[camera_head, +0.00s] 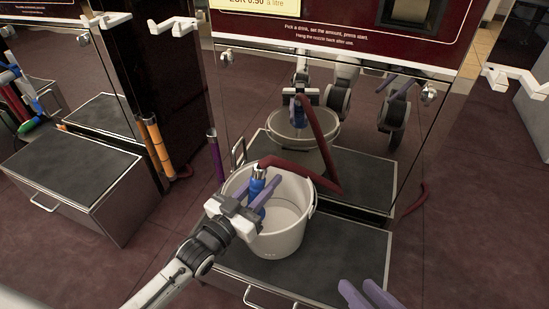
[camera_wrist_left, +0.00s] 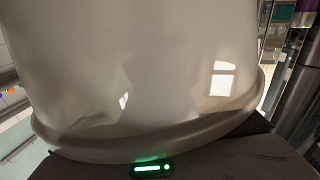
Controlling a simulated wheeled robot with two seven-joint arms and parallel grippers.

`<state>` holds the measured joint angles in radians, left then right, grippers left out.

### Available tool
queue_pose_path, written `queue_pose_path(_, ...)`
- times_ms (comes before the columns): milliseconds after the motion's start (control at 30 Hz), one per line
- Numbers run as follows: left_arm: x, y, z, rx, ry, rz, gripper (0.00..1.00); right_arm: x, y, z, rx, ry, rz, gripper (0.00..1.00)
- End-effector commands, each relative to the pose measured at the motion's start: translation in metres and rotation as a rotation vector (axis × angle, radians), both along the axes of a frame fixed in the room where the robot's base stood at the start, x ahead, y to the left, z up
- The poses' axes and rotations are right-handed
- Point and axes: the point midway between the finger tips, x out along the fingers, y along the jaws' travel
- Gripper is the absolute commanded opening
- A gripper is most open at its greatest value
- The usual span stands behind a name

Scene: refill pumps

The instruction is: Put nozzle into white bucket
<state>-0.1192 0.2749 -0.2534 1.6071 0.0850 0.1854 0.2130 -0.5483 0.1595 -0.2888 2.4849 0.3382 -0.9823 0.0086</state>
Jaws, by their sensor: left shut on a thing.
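The white bucket (camera_head: 284,240) stands upright on a grey-topped platform in the head view, its open mouth facing up. My left gripper (camera_head: 259,194) is shut on the blue nozzle (camera_head: 257,186) at the left part of the bucket's mouth. The nozzle is roughly upright, with a dark red hose (camera_head: 290,168) at its top. Its lower end is partly hidden by the gripper, so I cannot tell how deep it reaches. The left wrist view is filled by the bucket's pale wall (camera_wrist_left: 150,70). My right gripper (camera_head: 367,294) is open and empty at the bottom edge.
The platform (camera_head: 340,262) has bare room right of the bucket. A glossy dispenser front behind it mirrors the bucket and my arms. Another grey-topped platform (camera_head: 70,170) is at far left.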

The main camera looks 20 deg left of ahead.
Motion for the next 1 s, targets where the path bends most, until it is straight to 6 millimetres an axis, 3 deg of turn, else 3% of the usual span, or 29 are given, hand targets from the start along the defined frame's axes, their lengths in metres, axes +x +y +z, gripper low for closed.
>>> queue_pose_path(33, -0.0056, -0.0033, -0.024, -0.006, 0.056, -0.001, 0.0, 0.0, 0.0001, -0.0018, 0.001, -0.001, 0.0, 0.31)
queue_pose_path(200, -0.0056, -0.0039, -0.0251, -0.015, 0.058, -0.001, 0.0, -0.0001, 0.0001, -0.0025, 0.001, 0.0, 0.001, 0.31)
queue_pose_path(233, -0.0056, -0.004, -0.0244, -0.017, 0.058, 0.0, 0.3, -0.0001, 0.0001, -0.0019, 0.001, -0.001, 0.0, 0.31)
queue_pose_path(367, -0.0056, -0.0043, -0.0236, -0.021, 0.059, 0.0, 0.49, -0.0001, 0.0001, -0.0011, 0.0, -0.001, 0.0, 0.31)
queue_pose_path(1000, -0.0059, -0.0046, -0.0242, -0.024, 0.063, 0.0, 0.49, -0.0001, -0.0007, -0.0043, -0.007, 0.005, 0.0, 0.31)
